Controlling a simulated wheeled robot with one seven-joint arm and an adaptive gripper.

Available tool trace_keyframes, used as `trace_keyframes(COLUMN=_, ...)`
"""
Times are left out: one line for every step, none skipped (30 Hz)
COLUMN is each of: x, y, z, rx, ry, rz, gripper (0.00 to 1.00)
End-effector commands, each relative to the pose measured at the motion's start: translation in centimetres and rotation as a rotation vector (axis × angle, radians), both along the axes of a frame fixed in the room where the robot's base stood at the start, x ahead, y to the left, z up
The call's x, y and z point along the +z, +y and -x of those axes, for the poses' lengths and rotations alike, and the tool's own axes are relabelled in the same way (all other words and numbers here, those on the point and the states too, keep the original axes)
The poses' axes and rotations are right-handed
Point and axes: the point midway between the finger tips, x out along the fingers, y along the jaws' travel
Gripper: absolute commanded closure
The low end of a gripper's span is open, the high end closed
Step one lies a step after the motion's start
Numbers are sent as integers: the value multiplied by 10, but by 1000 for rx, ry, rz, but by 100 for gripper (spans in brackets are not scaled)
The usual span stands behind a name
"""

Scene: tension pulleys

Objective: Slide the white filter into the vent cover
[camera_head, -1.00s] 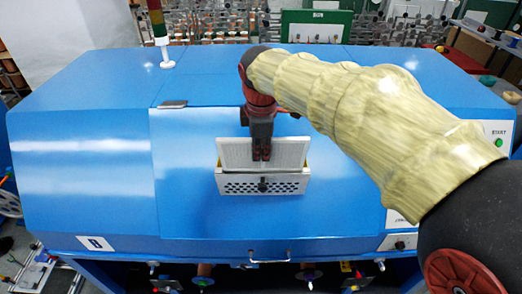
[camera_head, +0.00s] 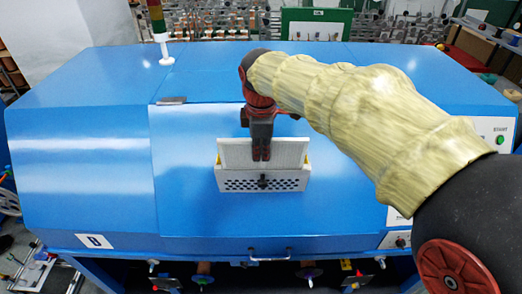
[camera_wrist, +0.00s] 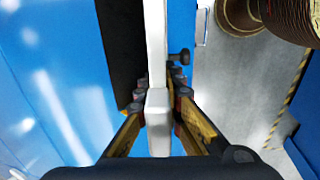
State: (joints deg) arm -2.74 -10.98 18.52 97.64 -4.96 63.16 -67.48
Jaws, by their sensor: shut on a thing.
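The white filter (camera_head: 235,152) is a flat pale panel standing nearly upright at the vent cover in the head view. The vent cover (camera_head: 240,184) is a white box with a perforated front and a dark knob, mounted on the blue machine's sloping front. The filter's lower edge is hidden behind the cover's front wall. My gripper (camera_head: 262,155) is shut on the filter near its upper middle. In the wrist view the filter (camera_wrist: 157,110) shows edge-on as a white strip between the fingers of my gripper (camera_wrist: 158,97).
The blue machine (camera_head: 90,190) fills most of the head view, with a handle (camera_head: 270,259) at its lower edge. A signal lamp post (camera_head: 160,30) stands at the back left. Start controls (camera_head: 498,140) are at the right. The panel around the cover is clear.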

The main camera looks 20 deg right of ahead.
Motion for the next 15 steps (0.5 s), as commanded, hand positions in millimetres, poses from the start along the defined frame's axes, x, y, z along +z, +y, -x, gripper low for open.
trace_keyframes(x=-2, y=0, z=0, rx=0, ry=0, rz=0, gripper=100)
trace_keyframes(x=-3, y=0, z=-1, rx=0, ry=0, rz=0, gripper=100)
trace_keyframes(x=-5, y=0, z=-1, rx=0, ry=0, rz=0, gripper=100)
trace_keyframes(x=-5, y=0, z=-1, rx=0, ry=0, rz=0, gripper=100)
trace_keyframes(x=-6, y=0, z=-1, rx=0, ry=0, rz=0, gripper=100)
trace_keyframes(x=-8, y=0, z=-2, rx=0, ry=0, rz=0, gripper=100)
trace_keyframes(x=-9, y=-1, z=-2, rx=0, ry=0, rz=0, gripper=100)
trace_keyframes(x=-9, y=-1, z=-2, rx=0, ry=0, rz=0, gripper=100)
trace_keyframes(x=-11, y=-1, z=-2, rx=0, ry=0, rz=0, gripper=100)
trace_keyframes(x=-12, y=-1, z=-2, rx=0, ry=0, rz=0, gripper=100)
trace_keyframes(x=-13, y=-1, z=-2, rx=0, ry=0, rz=0, gripper=100)
trace_keyframes(x=-14, y=-1, z=-3, rx=0, ry=0, rz=0, gripper=100)
trace_keyframes(x=-14, y=-1, z=-3, rx=0, ry=0, rz=0, gripper=100)
trace_keyframes(x=-14, y=-1, z=-3, rx=0, ry=0, rz=0, gripper=100)
trace_keyframes(x=-15, y=-1, z=-3, rx=0, ry=0, rz=0, gripper=100)
